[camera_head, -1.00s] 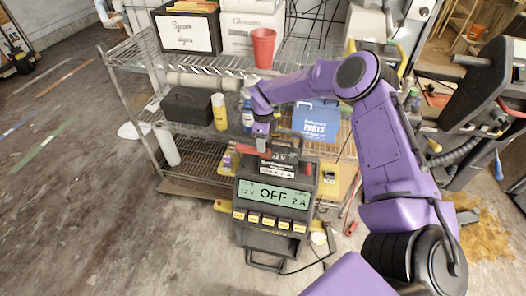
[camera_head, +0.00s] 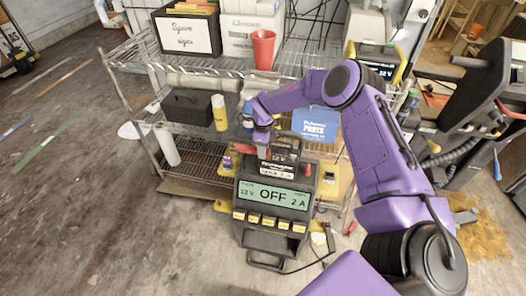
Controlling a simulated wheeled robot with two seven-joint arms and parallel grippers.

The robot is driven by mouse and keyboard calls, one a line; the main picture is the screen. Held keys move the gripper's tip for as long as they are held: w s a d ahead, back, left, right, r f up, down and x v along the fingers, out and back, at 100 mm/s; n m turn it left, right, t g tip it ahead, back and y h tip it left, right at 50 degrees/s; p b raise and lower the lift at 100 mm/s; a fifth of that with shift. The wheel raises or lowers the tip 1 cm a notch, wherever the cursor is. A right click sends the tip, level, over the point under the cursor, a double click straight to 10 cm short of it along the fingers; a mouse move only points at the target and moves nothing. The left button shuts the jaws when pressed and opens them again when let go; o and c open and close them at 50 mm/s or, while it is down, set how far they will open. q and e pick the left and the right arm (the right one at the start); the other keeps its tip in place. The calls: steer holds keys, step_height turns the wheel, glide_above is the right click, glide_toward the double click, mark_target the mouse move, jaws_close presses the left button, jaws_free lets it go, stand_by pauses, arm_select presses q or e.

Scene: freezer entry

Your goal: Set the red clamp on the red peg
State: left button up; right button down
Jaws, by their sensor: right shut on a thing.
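The red clamp (camera_head: 245,149) is at the top rear of the dark battery charger (camera_head: 272,226), at the fingertips of my right gripper (camera_head: 263,151). My right gripper points down and is shut on the clamp. Its arm covers part of the shelf behind. The charger stands on the floor with its display reading OFF, 12 V and 2 A. A small red part (camera_head: 308,169) shows at the charger's upper right side; I cannot tell whether it is the red peg. My left gripper is out of view.
A wire shelf rack (camera_head: 150,112) stands right behind the charger. It holds a black toolbox (camera_head: 187,107), a yellow can (camera_head: 220,112), a blue parts case (camera_head: 316,122) and a red cup (camera_head: 263,48).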

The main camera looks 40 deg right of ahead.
steer(key=r, duration=0.3)
steer(key=shift+s+a+r, duration=0.1)
steer(key=shift+a, duration=0.2)
steer(key=s+a+r+p, duration=0.1)
steer(key=s+a+r, duration=0.7)
steer(key=r, duration=0.5)
steer(key=shift+s+a, duration=0.3)
steer(key=shift+a, duration=0.85)
